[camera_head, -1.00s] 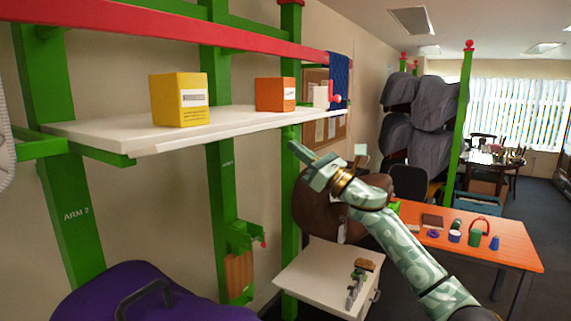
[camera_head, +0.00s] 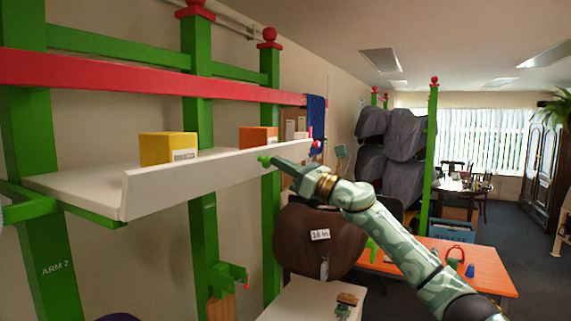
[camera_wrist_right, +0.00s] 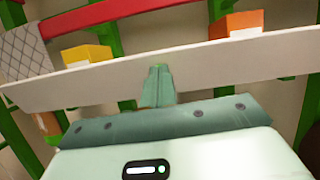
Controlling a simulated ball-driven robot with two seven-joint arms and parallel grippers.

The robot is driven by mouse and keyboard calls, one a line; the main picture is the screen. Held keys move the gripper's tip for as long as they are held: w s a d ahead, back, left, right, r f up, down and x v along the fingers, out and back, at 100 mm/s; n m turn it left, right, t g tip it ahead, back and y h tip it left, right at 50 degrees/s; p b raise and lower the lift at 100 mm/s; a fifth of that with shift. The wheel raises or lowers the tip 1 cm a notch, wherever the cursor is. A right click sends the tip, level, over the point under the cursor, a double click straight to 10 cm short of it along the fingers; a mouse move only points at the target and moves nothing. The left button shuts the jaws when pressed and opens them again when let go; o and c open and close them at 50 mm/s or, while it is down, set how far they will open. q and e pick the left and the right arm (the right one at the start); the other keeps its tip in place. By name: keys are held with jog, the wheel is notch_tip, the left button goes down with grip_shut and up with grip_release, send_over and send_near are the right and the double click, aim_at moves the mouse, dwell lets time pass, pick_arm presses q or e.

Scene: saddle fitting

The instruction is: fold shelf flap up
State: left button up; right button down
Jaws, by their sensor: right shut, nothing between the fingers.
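The white shelf flap (camera_head: 200,174) stands up along the front edge of the white shelf (camera_head: 75,182), as a low wall. It hides the lower parts of the yellow box (camera_head: 166,147) and the orange box (camera_head: 257,136). My right gripper (camera_head: 268,161) is shut and empty, at the outer face of the flap near its right end. In the right wrist view, the closed fingers (camera_wrist_right: 158,86) overlap the flap (camera_wrist_right: 235,60); I cannot tell whether they touch it. My left gripper is out of view.
Green posts and a red rail (camera_head: 150,78) frame the shelf. A blue cloth (camera_head: 316,118) hangs at its far end. A brown saddle (camera_head: 318,240) and a white table stand below my right arm. An orange table (camera_head: 480,278) is at the right.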

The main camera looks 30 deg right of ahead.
aim_at(261, 148)
jog(key=r+g+p, duration=0.1)
jog(key=w+r+g+h+p, duration=0.1)
jog(key=p, duration=0.1)
jog(key=w+a+r+g+h+p, duration=0.1)
jog(key=shift+r+g, duration=0.2)
jog(key=shift+g, duration=0.2)
jog(key=shift+r+g+h, duration=0.2)
jog(key=shift+g+h, duration=0.1)
jog(key=shift+r, duration=0.1)
